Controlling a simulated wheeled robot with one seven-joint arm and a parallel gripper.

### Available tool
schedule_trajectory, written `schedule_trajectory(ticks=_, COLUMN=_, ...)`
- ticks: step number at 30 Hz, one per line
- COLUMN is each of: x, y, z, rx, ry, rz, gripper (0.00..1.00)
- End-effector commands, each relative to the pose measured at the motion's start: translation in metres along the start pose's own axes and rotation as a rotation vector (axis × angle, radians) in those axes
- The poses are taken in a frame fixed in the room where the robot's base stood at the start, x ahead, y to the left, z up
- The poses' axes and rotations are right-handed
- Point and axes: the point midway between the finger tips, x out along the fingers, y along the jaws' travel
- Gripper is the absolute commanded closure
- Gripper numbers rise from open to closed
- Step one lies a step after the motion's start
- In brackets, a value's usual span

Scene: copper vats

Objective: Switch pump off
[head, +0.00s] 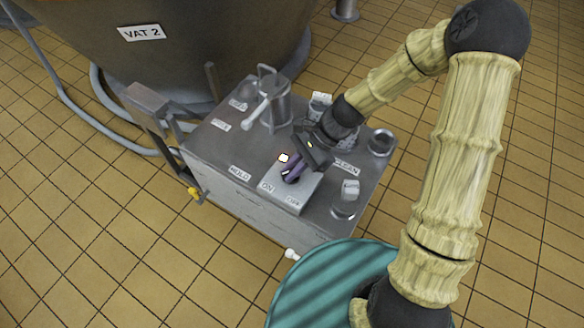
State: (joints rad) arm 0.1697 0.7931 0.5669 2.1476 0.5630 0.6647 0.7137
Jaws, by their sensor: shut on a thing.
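The pump switch box (289,198) is a pale plate with ON at its left and OFF at its right. It sits on the front of a grey metal cabinet top (225,150). I cannot tell which way the lever leans. A small bright spot (284,158) shows beside the fingers.
A metal jug-like vessel (272,105) stands at the back of the cabinet top. A small container (347,198) stands at the right front, and a round cup (381,143) at the right corner. The VAT 2 vessel (180,55) rises behind. Tiled floor (90,240) is open at left.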

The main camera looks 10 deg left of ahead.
Motion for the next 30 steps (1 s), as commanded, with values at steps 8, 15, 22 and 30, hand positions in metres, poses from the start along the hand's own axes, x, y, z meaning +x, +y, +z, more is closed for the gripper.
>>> schedule_trajectory(ticks=8, x=-0.0017, y=0.0, z=0.0018, rx=-0.022, ry=-0.001, rz=0.025, gripper=1.0)
schedule_trajectory(ticks=15, x=-0.0038, y=-0.0004, z=0.004, rx=-0.093, ry=-0.001, rz=0.096, gripper=1.0)
schedule_trajectory(ticks=22, x=-0.0045, y=-0.0004, z=0.0051, rx=-0.209, ry=-0.001, rz=0.213, gripper=1.0)
schedule_trajectory(ticks=30, x=-0.0039, y=-0.0008, z=0.0042, rx=-0.388, ry=0.0, rz=0.39, gripper=1.0)
